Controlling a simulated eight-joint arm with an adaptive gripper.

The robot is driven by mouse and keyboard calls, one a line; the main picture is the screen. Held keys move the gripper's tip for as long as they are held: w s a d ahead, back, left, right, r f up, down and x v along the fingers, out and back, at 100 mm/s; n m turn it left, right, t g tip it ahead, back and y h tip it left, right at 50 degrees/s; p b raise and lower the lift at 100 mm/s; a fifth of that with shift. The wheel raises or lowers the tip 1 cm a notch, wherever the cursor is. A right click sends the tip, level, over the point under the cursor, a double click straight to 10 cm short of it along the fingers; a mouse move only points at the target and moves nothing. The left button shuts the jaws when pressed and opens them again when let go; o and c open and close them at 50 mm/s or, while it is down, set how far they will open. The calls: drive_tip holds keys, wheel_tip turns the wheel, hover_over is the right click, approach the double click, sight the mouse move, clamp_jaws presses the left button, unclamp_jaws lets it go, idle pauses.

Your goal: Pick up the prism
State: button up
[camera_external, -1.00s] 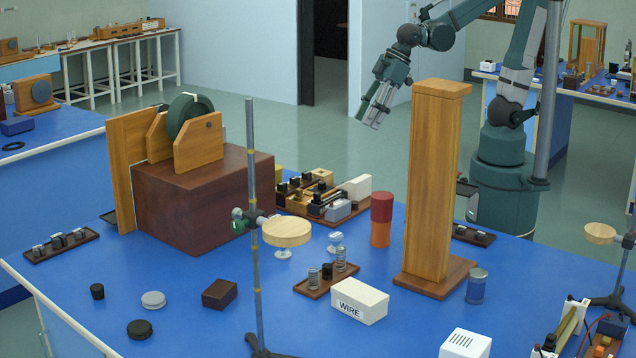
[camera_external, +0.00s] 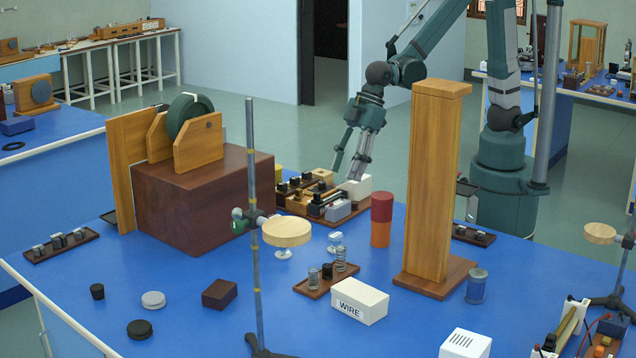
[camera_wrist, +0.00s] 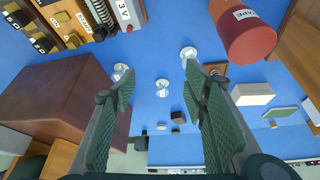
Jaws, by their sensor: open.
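My gripper (camera_external: 346,172) is open and empty, pointing down above the far edge of the blue bench (camera_external: 200,290). In the wrist view the open fingers (camera_wrist: 160,78) frame several small clear, pale pieces on the blue top. One clear piece (camera_wrist: 162,86) lies between the fingers, another (camera_wrist: 187,54) by the right fingertip and a third (camera_wrist: 120,70) by the left one. In the external view, clear pieces stand near the middle (camera_external: 335,242) and under the wooden disc (camera_external: 283,253). I cannot tell which piece is the prism.
A wooden tray of electrical parts (camera_external: 318,209) is below my gripper. The red-and-orange cylinder (camera_external: 381,222) and tall wooden column (camera_external: 428,185) stand to its right. A large brown box (camera_external: 185,205) is left. The stand with a wooden disc (camera_external: 288,231) and WIRE box (camera_external: 359,301) are nearer.

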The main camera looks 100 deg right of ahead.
drive_tip(key=n+g, duration=0.1)
drive_tip(key=n, duration=0.1)
hover_over(336, 232)
drive_tip(key=s+d, duration=0.2)
wheel_tip(336, 232, down, 10)
drive_tip(key=shift+s+f+b, duration=0.15)
drive_tip(key=shift+f+b, duration=0.05)
drive_tip(key=shift+b, duration=0.2)
drive_tip(key=shift+a, duration=0.1)
drive_tip(key=shift+x, duration=1.3)
drive_tip(key=shift+w+b+x, duration=0.1)
drive_tip(key=shift+b+x, duration=0.35)
drive_tip(key=shift+x, duration=0.85)
drive_tip(key=shift+w+b+x, duration=0.15)
drive_tip(key=shift+b+x, duration=0.25)
drive_tip(key=shift+x, duration=0.9)
drive_tip(key=shift+a+r, duration=0.1)
drive_tip(key=shift+c, duration=0.6)
drive_tip(key=c, duration=0.9)
